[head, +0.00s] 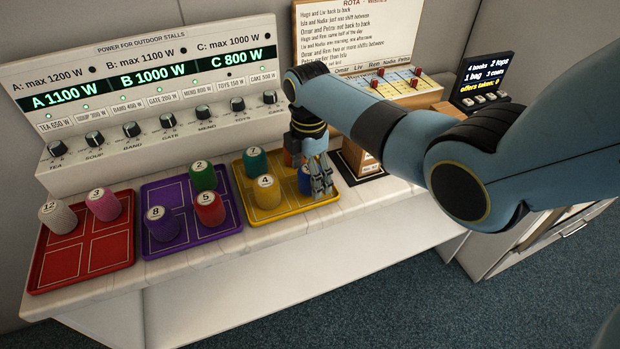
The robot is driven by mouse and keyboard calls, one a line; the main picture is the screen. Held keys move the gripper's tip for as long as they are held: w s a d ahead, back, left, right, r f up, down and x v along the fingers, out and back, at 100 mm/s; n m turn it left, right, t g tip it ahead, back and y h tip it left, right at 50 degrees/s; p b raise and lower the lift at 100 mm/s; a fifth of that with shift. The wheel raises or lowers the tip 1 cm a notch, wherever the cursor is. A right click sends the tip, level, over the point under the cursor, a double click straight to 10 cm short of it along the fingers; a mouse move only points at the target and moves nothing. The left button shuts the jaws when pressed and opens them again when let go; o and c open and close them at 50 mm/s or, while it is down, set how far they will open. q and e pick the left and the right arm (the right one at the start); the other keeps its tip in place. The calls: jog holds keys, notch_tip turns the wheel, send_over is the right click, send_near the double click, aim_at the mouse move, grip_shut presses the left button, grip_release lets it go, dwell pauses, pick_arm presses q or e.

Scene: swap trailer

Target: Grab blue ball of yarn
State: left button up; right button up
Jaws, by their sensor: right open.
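The yarn shows as upright, numbered cylinder-shaped spools. A blue spool (304,182) stands at the right side of the yellow tray (290,210), partly hidden by my right gripper (322,188). My right gripper points down over the tray's right part, its fingers open and right beside the blue spool. I cannot tell whether they touch or surround it. A blue-violet spool marked 8 (162,225) stands in the purple tray (205,232). My left gripper is not in view.
A teal spool 7 (255,160) and yellow spool 4 (267,193) share the yellow tray; an orange one is mostly hidden behind my gripper. A red tray (85,288) holds two spools. A knobbed power panel (150,80) stands behind. The counter's front edge (200,268) is close.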

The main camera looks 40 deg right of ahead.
jog(key=shift+f, duration=0.9)
jog(key=c, duration=1.2)
jog(key=shift+c, duration=0.2)
